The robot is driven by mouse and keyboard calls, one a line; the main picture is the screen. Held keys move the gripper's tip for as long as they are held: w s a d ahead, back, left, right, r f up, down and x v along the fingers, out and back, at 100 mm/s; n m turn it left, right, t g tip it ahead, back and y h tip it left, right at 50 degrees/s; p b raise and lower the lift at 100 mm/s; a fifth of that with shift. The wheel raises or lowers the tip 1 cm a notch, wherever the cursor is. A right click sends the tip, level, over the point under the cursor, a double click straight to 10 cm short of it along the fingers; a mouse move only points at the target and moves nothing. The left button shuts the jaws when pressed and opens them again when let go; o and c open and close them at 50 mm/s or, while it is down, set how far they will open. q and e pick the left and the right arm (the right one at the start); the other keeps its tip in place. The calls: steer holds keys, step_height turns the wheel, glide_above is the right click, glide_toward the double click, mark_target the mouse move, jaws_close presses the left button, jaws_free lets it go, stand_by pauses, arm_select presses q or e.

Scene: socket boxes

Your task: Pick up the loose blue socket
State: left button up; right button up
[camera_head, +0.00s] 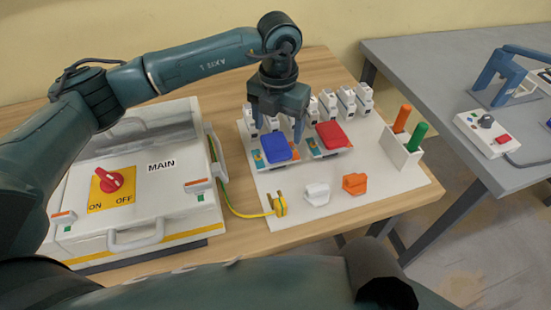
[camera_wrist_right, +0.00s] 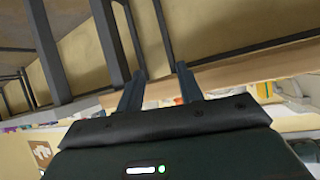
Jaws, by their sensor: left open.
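The blue socket (camera_head: 276,149) sits in front of a row of white modules on the white board (camera_head: 398,190), on a small light base with teal and orange marks. My left gripper (camera_head: 278,127) points down just behind the blue socket in the head view. Its fingers are apart, with white modules showing behind them. I see nothing held between them; whether they touch the socket cannot be told. My right gripper (camera_wrist_right: 160,84) shows in the right wrist view with its fingers apart and empty, away from the socket.
A red socket (camera_head: 331,135) sits right of the blue one. A white socket (camera_head: 317,193), an orange socket (camera_head: 355,183) and a yellow plug (camera_head: 280,206) are nearer. A holder (camera_head: 400,152) carries orange and green sticks. The MAIN switch box (camera_head: 140,225) is left.

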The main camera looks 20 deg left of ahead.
mark_target(276, 143)
arm_select(q)
steer(key=shift+s+f, duration=0.15)
steer(key=shift+f, duration=0.5)
steer(key=f+b, duration=0.1)
steer(key=f, duration=0.1)
steer(key=f+b, duration=0.1)
steer(key=shift+s+a+f, duration=0.2)
steer(key=shift+f, duration=0.2)
steer(key=shift+f+b, duration=0.15)
steer(key=shift+b, duration=0.15)
steer(key=shift+c, duration=0.6)
steer(key=c, duration=1)
arm_select(e)
steer(key=shift+w+f, duration=0.3)
steer(key=shift+f, duration=0.35)
arm_select(q)
steer(key=shift+o, duration=0.2)
